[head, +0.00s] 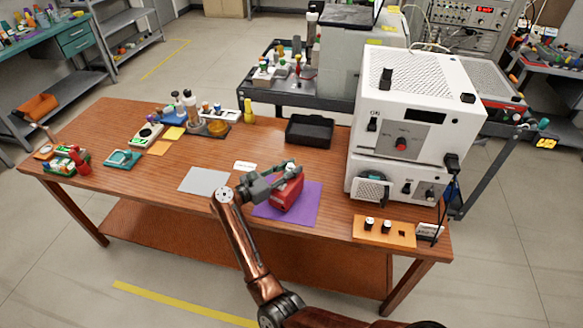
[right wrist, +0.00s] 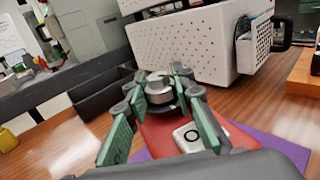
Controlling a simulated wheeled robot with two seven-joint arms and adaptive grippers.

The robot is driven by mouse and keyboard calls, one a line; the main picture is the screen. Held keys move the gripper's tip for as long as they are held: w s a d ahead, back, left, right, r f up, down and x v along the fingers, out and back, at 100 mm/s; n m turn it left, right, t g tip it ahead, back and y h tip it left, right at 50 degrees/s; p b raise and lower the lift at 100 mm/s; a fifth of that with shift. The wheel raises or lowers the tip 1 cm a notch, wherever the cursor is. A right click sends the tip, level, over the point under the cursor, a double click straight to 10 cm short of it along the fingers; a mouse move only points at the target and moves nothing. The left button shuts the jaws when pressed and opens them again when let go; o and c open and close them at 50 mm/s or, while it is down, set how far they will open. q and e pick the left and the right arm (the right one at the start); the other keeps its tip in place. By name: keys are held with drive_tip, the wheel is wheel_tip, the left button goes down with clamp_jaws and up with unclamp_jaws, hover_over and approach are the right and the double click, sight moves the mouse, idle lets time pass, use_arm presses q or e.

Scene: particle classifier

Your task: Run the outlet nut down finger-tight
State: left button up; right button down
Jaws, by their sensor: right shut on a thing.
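A red particle classifier (head: 288,196) sits on a purple mat (head: 313,203) near the table's front edge. My right gripper (head: 290,172) reaches in from the left over the classifier's top. In the right wrist view its green-padded fingers (right wrist: 161,84) are shut on a round silver metal nut (right wrist: 159,93), one finger on each side. The nut sits at the far end of the red body (right wrist: 160,138). The threads under the nut are hidden, so I cannot tell how far down it is. My left gripper is not in view.
A white instrument stack (head: 412,125) stands to the right, with an orange block (head: 384,231) in front. A black tray (head: 310,130) lies behind the mat. A grey pad (head: 204,180) and a white label (head: 245,166) lie to the left.

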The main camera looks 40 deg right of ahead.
drive_tip(key=shift+r, duration=0.15)
drive_tip(key=c, duration=1.6)
unclamp_jaws()
drive_tip(key=a, duration=1.2)
